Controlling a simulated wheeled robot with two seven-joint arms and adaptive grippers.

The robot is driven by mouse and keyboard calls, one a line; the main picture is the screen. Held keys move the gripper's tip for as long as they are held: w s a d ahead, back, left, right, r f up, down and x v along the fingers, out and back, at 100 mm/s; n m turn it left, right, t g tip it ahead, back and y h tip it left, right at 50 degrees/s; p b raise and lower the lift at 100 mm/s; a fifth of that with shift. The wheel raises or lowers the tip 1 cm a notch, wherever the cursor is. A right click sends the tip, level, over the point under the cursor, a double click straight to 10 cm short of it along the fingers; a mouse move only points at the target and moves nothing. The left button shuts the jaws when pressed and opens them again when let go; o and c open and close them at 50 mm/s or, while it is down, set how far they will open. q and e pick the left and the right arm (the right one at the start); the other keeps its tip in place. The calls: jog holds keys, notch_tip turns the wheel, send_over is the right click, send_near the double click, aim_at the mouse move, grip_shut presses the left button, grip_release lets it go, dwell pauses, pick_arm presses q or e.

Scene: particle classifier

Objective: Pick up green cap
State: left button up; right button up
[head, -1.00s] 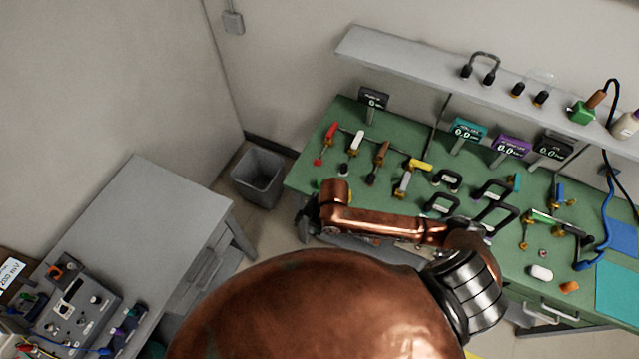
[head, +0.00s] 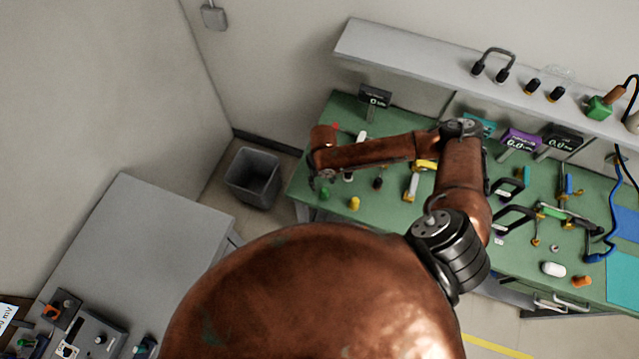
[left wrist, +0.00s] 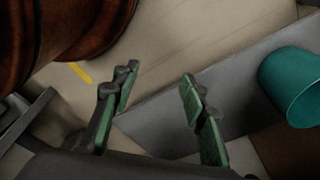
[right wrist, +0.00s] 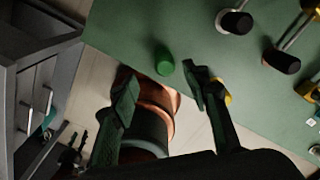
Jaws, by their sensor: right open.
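The green cap (head: 324,193) sits on the green bench mat near the bench's front left corner. In the right wrist view the green cap (right wrist: 165,66) lies beyond my fingertips, in line with the gap between them. My right gripper (right wrist: 165,90) is open and empty. In the head view my right gripper (head: 323,178) is just above the cap, partly hidden by its own arm. My left gripper (left wrist: 155,88) is open and empty over floor and a grey surface; it is not visible in the head view.
A yellow cap (head: 354,204) stands just right of the green cap. Several screwdriver-like tools lie behind on the green bench (head: 325,115). A dark bin (head: 254,177) stands left of the bench, and a grey table (head: 135,235) further left. A shelf (head: 420,55) runs above the bench.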

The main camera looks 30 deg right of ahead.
aim_at(325, 190)
jog(key=f, duration=0.2)
jog(key=s+f+p, duration=0.1)
jog(key=shift+d+f, duration=0.3)
jog(key=shift+f, duration=0.1)
jog(key=shift+w+f, duration=0.25)
jog(key=shift+f, duration=1)
jog(key=shift+s+f, duration=0.15)
jog(key=shift+f, duration=0.1)
jog(key=shift+c, duration=0.8)
jog(key=c, duration=0.7)
jog(key=shift+c, duration=0.8)
jog(key=shift+r, duration=0.75)
pick_arm(q)
jog(key=s+b, duration=0.1)
jog(key=s, duration=0.1)
jog(key=s+f, duration=0.1)
jog(key=s, duration=0.1)
jog(key=shift+s+a+b, duration=0.1)
jog(key=shift+s+b, duration=0.05)
jog(key=shift+b, duration=0.25)
pick_arm(e)
jog(key=s+a+r, duration=0.1)
jog(key=s+r, duration=1)
jog(key=s, duration=0.2)
jog(key=shift+s+a+r, duration=0.25)
jog(key=shift+s, duration=0.15)
